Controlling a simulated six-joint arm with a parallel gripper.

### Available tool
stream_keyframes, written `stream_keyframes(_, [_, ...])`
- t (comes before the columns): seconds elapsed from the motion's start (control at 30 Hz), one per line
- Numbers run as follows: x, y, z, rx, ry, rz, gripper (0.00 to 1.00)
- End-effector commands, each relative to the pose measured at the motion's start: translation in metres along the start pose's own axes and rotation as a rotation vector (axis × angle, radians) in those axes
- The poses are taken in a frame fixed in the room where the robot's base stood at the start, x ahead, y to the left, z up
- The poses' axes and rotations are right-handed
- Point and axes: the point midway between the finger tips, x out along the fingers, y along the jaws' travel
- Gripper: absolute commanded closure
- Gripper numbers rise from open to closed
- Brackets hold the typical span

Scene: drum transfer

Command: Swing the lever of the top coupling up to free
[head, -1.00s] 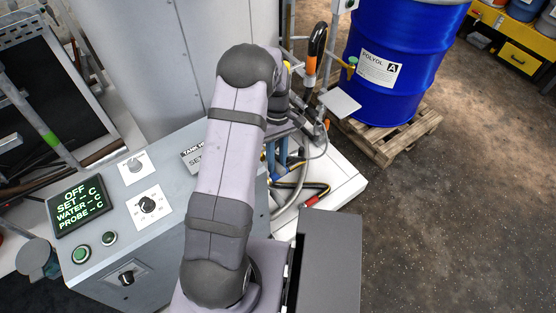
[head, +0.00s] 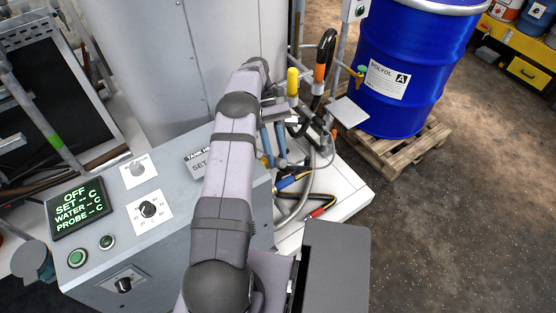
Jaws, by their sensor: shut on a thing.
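My arm reaches up the middle of the head view and bends at the wrist toward the pipework. My gripper (head: 277,93) is small and partly hidden by my own wrist. It is shut beside an upright lever with a yellow grip (head: 292,82), seemingly on it; the contact itself is not clear. Grey coupling parts (head: 276,112) show just below the gripper. The coupling's inside and the lever's pivot are hidden.
A black hose with an orange sleeve (head: 320,73) rises close right of the yellow grip. Blue pipes (head: 280,140) and cables stand below. A blue drum (head: 410,75) sits on a wooden pallet (head: 432,140).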

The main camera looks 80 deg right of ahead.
Motion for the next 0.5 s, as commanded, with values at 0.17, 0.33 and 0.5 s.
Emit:
stream_keyframes(0.17, [-0.0019,-0.0004,-0.0022,0.006,-0.028,0.001,1.00])
stream_keyframes(0.33, [-0.0038,-0.0009,-0.0016,0.008,-0.041,0.000,1.00])
stream_keyframes(0.5, [-0.0044,-0.0013,-0.0009,0.008,-0.045,0.000,1.00])
